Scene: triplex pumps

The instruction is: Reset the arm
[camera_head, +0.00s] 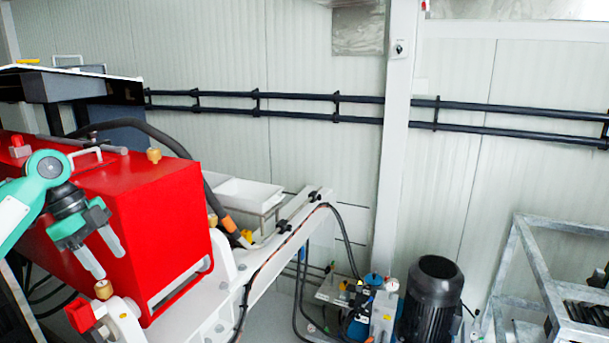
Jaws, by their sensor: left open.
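My left arm comes in from the left edge, teal and white. My left gripper (106,261) is open and empty, its two grey fingers pointing down in front of the red pump housing (165,215). A brass-coloured fitting (103,289) lies just below the fingertips; I cannot tell whether they touch it. A red part (80,316) sits beside that fitting. My right gripper and right arm are not in view.
A white beam (265,262) with hoses runs from the housing toward the back. A black motor (432,298) stands at lower middle right, a grey metal frame (530,262) at right. Black pipes (300,99) line the wall. Air above the beam looks clear.

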